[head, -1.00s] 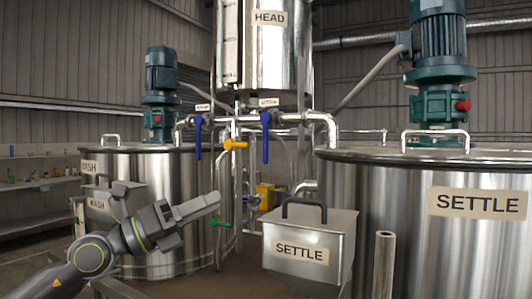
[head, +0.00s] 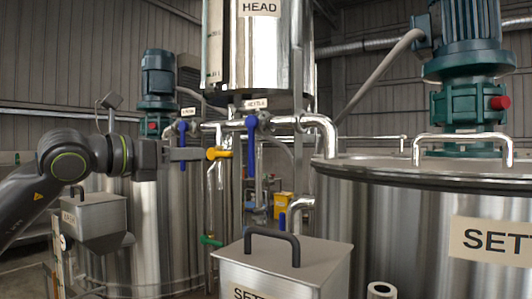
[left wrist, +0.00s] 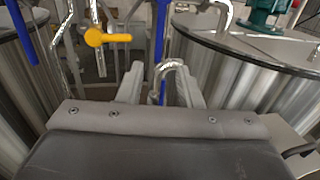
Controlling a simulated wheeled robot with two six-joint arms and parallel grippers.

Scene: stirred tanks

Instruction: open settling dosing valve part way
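The settling dosing valve has a blue lever (head: 251,148) that hangs straight down from the pipe under the small SETTLE label (head: 256,104). My left gripper (head: 203,154) is raised to the lever's left in the head view, near the yellow handle (head: 218,153). In the left wrist view its two fingers (left wrist: 160,88) are apart with nothing held. The blue lever (left wrist: 161,45) shows ahead, in line with the gap between the fingers, apparently beyond the tips. My right gripper is not in view.
A second blue lever (head: 182,148) hangs at the left valve, behind my left gripper. The yellow handle also shows in the left wrist view (left wrist: 108,38). A SETTLE hopper (head: 330,258) stands below in front. The SETTLE tank (head: 400,215) fills the right.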

